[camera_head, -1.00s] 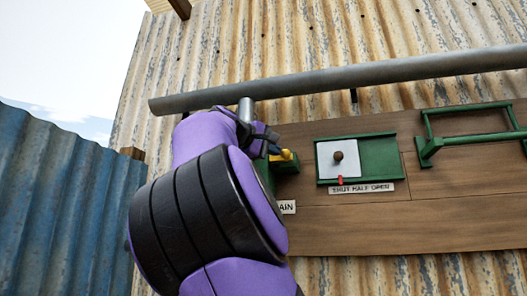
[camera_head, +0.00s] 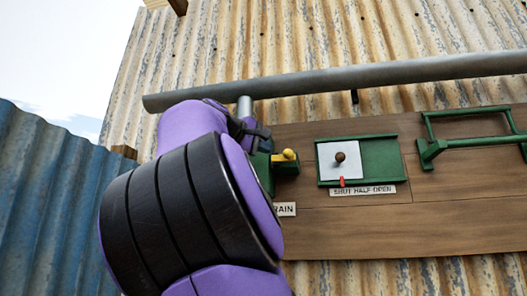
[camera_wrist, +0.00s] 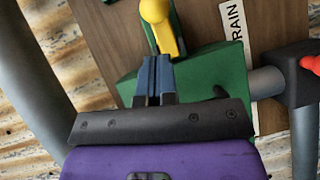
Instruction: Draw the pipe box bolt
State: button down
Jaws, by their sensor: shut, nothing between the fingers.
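A green box (camera_wrist: 205,80) is fixed to the wooden board, with a grey pipe (camera_wrist: 266,82) coming out of its right side in the wrist view. A yellow handle (camera_wrist: 158,25) with a rounded end sits beyond the box's edge; I take it as the bolt's handle. My arm hides part of the box in the head view.
A green-framed shutter (camera_head: 382,158) with a brown knob and red pointer is right of the handle. A green bar frame (camera_head: 470,142) is farther right. A long grey pipe (camera_head: 400,75) runs above. A red handle (camera_wrist: 312,65) on a dark block is at the wrist view's right.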

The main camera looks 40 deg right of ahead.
jog(key=a+r, duration=0.1)
jog(key=a, duration=0.9)
jog(key=shift+s+a+r, duration=0.15)
jog(key=shift+s+r, duration=0.05)
jog(key=shift+s, duration=0.05)
